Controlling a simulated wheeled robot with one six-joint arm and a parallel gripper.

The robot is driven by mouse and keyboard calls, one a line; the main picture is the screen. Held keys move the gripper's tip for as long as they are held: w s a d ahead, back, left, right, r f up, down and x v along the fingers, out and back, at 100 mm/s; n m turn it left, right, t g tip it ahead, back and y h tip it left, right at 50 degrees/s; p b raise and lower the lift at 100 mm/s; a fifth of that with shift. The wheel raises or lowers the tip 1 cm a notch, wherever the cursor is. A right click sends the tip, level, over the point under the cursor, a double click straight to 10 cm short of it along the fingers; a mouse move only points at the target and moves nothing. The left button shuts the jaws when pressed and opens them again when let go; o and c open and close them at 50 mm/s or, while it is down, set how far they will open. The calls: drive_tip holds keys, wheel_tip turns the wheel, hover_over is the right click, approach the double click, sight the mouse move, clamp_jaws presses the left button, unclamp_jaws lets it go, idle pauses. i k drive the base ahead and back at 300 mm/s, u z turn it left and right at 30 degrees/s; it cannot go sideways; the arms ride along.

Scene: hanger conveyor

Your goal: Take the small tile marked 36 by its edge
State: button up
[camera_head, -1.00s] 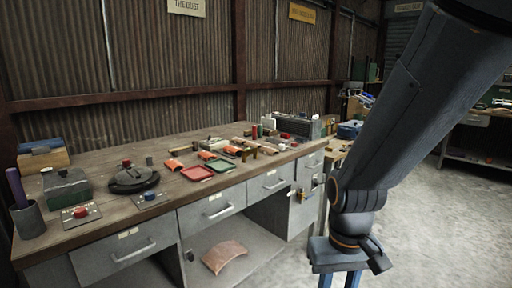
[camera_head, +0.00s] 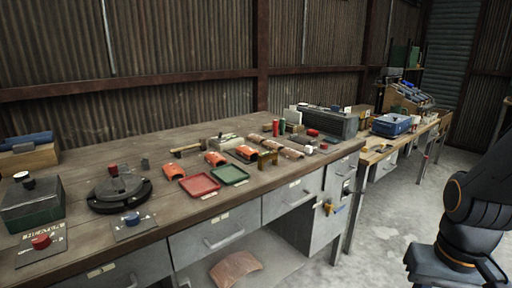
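No number 36 is legible on anything, so I cannot tell which piece is the small tile. Several small curved pieces lie on the workbench (camera_head: 110,168): an orange one (camera_head: 173,171) behind the red tray, another orange one (camera_head: 215,158) behind the green tray, and brownish ones (camera_head: 291,151) further right. A larger curved brown tile (camera_head: 236,267) lies low under the bench. My gripper (camera_head: 436,268) is at the bottom right, far from the bench pieces and over the floor side. Its fingertips are cut off by the frame edge.
A red tray (camera_head: 199,185) and a green tray (camera_head: 230,175) sit near the bench's front edge. A round dark turntable (camera_head: 119,193), a green box (camera_head: 32,204) and button plates stand at left. A grey box (camera_head: 329,121) stands at the back. Open floor (camera_head: 385,225) lies right of the bench.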

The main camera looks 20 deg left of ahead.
sight(246, 151)
drive_tip(key=u, duration=0.3)
drive_tip(key=i, duration=0.6)
drive_tip(key=u, duration=0.4)
